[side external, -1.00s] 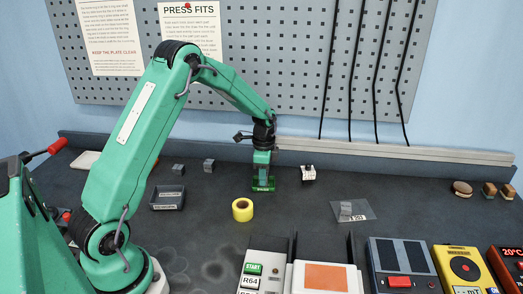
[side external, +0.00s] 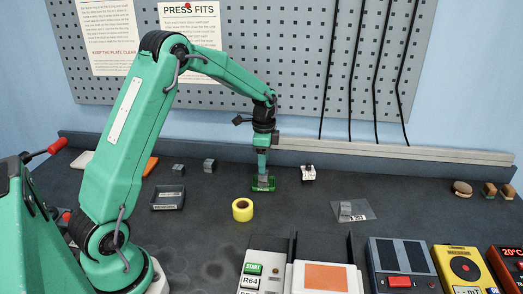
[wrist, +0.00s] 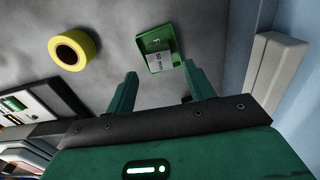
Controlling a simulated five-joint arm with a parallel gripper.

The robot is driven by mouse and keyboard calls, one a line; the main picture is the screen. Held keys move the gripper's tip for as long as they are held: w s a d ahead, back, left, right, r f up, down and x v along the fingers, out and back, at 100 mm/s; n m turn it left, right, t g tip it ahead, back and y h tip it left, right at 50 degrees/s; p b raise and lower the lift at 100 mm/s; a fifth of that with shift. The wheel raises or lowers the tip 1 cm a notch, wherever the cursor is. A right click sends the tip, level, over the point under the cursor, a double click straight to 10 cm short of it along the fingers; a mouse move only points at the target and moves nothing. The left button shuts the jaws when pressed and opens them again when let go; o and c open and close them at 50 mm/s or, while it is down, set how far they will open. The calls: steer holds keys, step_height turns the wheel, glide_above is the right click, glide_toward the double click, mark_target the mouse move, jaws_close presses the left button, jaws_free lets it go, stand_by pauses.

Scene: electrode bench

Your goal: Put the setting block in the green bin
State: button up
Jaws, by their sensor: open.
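The green bin (side external: 255,187) stands on the bench below my gripper. A small grey block, which I take to be the setting block (side external: 263,181), sits inside it. In the wrist view the green bin (wrist: 148,44) shows a block with a pale face and dark print (wrist: 164,63) at its near side. My gripper (side external: 262,172) is above the bin, pointing down. In the wrist view my gripper's (wrist: 161,76) fingers are spread wide with nothing between the tips.
A yellow tape roll (side external: 242,209) lies left in front of the bin. A dark tray (side external: 168,197) and grey blocks (side external: 209,165) are further left. A pale block (side external: 308,173) and a clear bag (side external: 352,211) are right. Devices (side external: 403,266) line the front.

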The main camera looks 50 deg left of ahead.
step_height(320, 180, up, 6)
steer(key=shift+r, duration=0.25)
stand_by(0.6)
steer(key=s+d+r+n+t, duration=0.3)
steer(key=s+d+r+n, duration=0.1)
steer(key=s+d+r, duration=0.65)
steer(key=s+d+n+t, duration=0.1)
steer(key=s+n, duration=0.1)
steer(key=s, duration=0.5)
steer(key=s+d+n+t, duration=0.1)
steer(key=s+d+n, duration=0.1)
steer(key=s, duration=0.6)
steer(key=shift+d+n+t, duration=0.25)
steer(key=shift+n+t, duration=0.05)
steer(key=shift+n, duration=0.2)
